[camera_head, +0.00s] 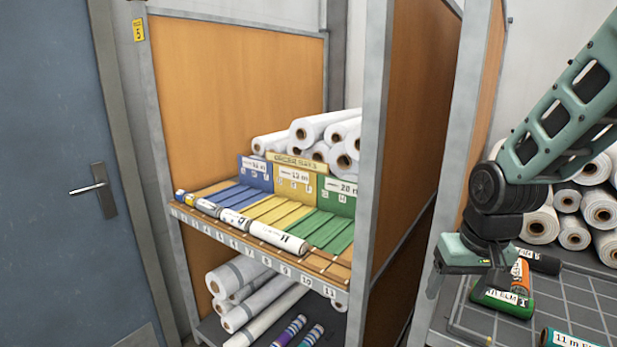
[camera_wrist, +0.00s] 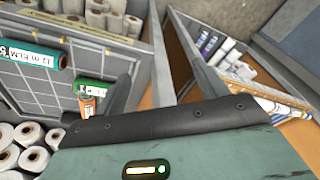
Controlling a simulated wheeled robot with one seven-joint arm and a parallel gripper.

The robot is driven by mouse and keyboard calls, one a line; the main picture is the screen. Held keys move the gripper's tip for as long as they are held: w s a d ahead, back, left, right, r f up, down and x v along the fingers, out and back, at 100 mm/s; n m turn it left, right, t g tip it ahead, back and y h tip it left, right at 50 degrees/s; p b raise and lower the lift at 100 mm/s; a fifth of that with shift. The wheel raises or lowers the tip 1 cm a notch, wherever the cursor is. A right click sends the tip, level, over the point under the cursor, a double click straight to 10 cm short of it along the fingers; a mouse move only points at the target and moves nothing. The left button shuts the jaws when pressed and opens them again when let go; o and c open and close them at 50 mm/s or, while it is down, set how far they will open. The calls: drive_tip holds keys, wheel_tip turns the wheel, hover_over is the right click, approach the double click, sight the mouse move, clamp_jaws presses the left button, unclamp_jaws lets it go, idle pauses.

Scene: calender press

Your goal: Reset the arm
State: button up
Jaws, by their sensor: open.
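My gripper (camera_head: 458,288) hangs at the right of the head view, pointing down beside the grey gridded surface. Its two fingers are spread apart in the wrist view (camera_wrist: 163,85), with nothing between them. My arm reaches in from the upper right. I cannot tell the gripper's exact height above the surface.
An orange roll (camera_head: 520,274) and a teal roll (camera_head: 572,340) lie on the gridded surface (camera_head: 585,295). A shelf post (camera_head: 372,130) and orange panel stand left of the gripper. White rolls (camera_head: 330,124) and coloured lanes (camera_head: 325,232) fill the shelf. A blue door (camera_head: 55,120) is far left.

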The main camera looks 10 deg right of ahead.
drive_tip(key=s+a+n+g, duration=0.1)
drive_tip(key=s+a+n, duration=0.4)
drive_tip(key=a, duration=0.6)
drive_tip(key=s+a+n+g+b, duration=0.1)
drive_tip(key=s+a+n, duration=0.4)
drive_tip(key=s+a, duration=0.4)
drive_tip(key=shift+a+r+n+y, duration=0.4)
drive_tip(key=shift+a+r, duration=0.05)
drive_tip(key=shift+a, duration=0.65)
